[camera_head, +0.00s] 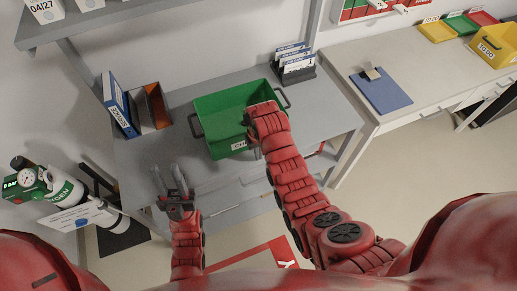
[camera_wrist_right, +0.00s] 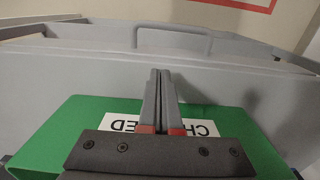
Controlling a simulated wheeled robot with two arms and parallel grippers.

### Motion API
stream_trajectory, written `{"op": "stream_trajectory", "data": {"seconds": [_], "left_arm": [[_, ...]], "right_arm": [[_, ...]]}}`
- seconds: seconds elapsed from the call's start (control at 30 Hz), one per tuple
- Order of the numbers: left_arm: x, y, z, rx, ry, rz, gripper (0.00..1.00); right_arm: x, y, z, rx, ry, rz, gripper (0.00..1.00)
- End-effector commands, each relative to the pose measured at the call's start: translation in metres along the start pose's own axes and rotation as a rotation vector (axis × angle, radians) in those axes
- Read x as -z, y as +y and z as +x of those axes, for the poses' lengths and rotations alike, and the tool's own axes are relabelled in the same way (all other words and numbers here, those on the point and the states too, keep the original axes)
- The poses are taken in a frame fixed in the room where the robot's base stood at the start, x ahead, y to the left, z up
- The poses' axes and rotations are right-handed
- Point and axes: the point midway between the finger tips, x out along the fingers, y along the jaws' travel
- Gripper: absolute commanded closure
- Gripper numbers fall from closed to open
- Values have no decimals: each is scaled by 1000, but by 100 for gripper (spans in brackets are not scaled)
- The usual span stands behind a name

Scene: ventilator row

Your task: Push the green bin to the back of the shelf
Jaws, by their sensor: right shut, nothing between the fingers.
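The green bin (camera_head: 217,105) stands on the grey shelf (camera_head: 195,165), with dark handles at its sides and a white label on its front. My right arm reaches over the bin's front right part and hides some of it. In the right wrist view my right gripper (camera_wrist_right: 160,78) is shut and empty, in front of the bin's green, labelled side (camera_wrist_right: 75,125). I cannot tell whether the fingers touch the bin. My left gripper (camera_head: 168,178) is open and empty at the shelf's front edge, left of the bin and apart from it.
Blue and orange binders (camera_head: 135,108) stand left of the bin. A dark holder with cards (camera_head: 294,66) stands behind it to the right. A gas cylinder (camera_head: 60,190) is at the left. A desk with a blue clipboard (camera_head: 381,92) is at the right.

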Motion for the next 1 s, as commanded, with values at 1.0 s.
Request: {"op": "stream_trajectory", "data": {"seconds": [1.0], "left_arm": [[3, -1, 21, 0, -1, 0, 65]], "right_arm": [[40, 0, -5, 0, 6, 0, 100]]}}
